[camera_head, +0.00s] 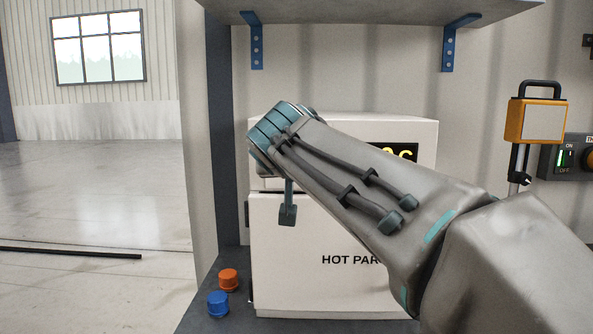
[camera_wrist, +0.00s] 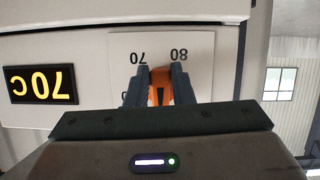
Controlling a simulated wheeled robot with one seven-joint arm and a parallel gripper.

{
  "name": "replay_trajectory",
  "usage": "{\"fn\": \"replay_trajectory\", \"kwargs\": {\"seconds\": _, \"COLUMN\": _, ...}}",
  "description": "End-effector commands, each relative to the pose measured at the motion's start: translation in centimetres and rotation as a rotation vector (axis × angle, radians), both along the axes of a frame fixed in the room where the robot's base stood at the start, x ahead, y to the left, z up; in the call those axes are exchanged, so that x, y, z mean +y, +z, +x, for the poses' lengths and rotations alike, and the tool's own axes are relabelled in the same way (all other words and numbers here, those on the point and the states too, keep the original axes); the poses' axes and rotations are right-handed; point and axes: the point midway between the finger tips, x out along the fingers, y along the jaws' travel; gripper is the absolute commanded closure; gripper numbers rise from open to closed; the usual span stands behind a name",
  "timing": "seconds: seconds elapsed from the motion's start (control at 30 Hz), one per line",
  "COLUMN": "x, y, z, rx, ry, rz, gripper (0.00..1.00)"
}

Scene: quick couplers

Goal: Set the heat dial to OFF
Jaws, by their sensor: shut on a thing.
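The heat dial (camera_wrist: 160,88) is an orange knob with a dark mark, on a pale plate (camera_wrist: 200,45) on the white heater box. In the wrist view, which is upside down, 70 and 80 are printed beside it; other markings are hidden. My gripper (camera_wrist: 159,82) has one finger on each side of the dial and is shut on it. The display (camera_wrist: 40,84) reads 70C in yellow. In the head view my arm covers the dial and the gripper, and part of the display (camera_head: 404,152) shows past it.
The white heater box (camera_head: 300,285), lettered HOT PAR..., stands under a shelf (camera_head: 370,10) with blue brackets. An orange cap (camera_head: 228,280) and a blue cap (camera_head: 218,304) are at its lower left. An orange-framed device (camera_head: 537,120) and an ON/OFF switch panel (camera_head: 565,158) are at the right.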

Motion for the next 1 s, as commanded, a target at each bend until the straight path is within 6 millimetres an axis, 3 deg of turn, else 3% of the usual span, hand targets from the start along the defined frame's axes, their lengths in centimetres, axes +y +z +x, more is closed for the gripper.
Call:
{"fn": "replay_trajectory", "kwargs": {"seconds": 0.57, "x": -0.03, "y": 0.21, "z": 0.01, "rx": -0.003, "ry": 0.003, "rz": -0.039, "gripper": 1.00}}
{"fn": "replay_trajectory", "kwargs": {"seconds": 0.6, "x": -0.04, "y": 0.21, "z": 0.01, "rx": -0.004, "ry": 0.002, "rz": -0.038, "gripper": 0.76}}
{"fn": "replay_trajectory", "kwargs": {"seconds": 0.67, "x": -0.04, "y": 0.19, "z": 0.00, "rx": -0.003, "ry": 0.001, "rz": -0.039, "gripper": 0.59}}
{"fn": "replay_trajectory", "kwargs": {"seconds": 1.0, "x": -0.02, "y": 0.20, "z": -0.09, "rx": -0.001, "ry": 0.001, "rz": -0.038, "gripper": 0.57}}
